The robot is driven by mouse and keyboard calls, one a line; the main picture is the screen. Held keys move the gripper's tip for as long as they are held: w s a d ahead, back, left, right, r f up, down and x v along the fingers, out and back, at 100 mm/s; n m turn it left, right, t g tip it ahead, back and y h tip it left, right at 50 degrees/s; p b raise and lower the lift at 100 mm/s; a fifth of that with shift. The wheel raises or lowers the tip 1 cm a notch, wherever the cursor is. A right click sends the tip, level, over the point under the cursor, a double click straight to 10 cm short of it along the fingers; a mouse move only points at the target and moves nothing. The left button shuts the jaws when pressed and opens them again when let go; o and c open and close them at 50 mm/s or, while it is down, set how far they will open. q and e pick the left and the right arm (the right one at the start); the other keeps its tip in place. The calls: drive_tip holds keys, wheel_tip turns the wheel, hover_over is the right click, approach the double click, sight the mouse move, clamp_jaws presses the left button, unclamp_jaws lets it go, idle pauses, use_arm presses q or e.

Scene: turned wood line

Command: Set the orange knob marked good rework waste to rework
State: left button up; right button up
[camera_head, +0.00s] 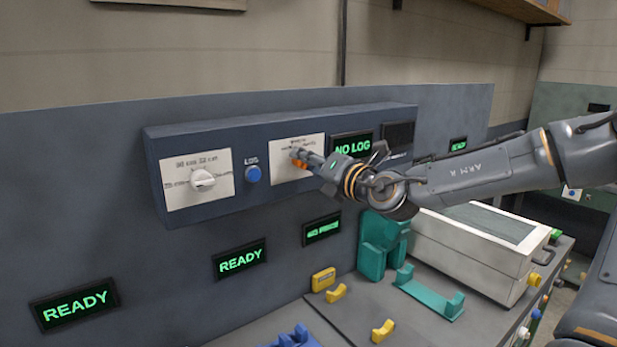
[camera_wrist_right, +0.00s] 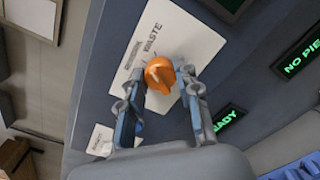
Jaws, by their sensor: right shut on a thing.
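The orange knob (camera_wrist_right: 158,74) sits on a white label plate (camera_wrist_right: 190,40) in the right wrist view, with the word WASTE readable beside it. A pale line on the knob marks its pointer; I cannot tell for sure which word it points to. In the head view only a bit of the orange knob (camera_head: 299,163) shows below the fingers, on the white plate (camera_head: 285,174) of the wall box. My right gripper (camera_wrist_right: 160,85) is shut on the knob, one finger on each side; it also shows in the head view (camera_head: 300,157). My left gripper is not in view.
The grey wall box (camera_head: 290,124) also carries a white knob (camera_head: 203,180), a blue LOG button (camera_head: 253,174) and a NO LOG display (camera_head: 352,146). Below are green READY displays (camera_head: 240,260), a teal holder (camera_head: 383,245) and a white case (camera_head: 470,250) on the bench.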

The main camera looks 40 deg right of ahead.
drive_tip(key=shift+n+b, duration=2.85)
drive_tip(key=shift+n, duration=0.15)
drive_tip(key=o, duration=1.2)
drive_tip(key=shift+c, duration=0.2)
drive_tip(key=shift+s, duration=0.1)
drive_tip(key=s+a, duration=0.1)
drive_tip(key=s, duration=1)
drive_tip(key=shift+s+a, duration=0.2)
drive_tip(key=shift+s, duration=0.2)
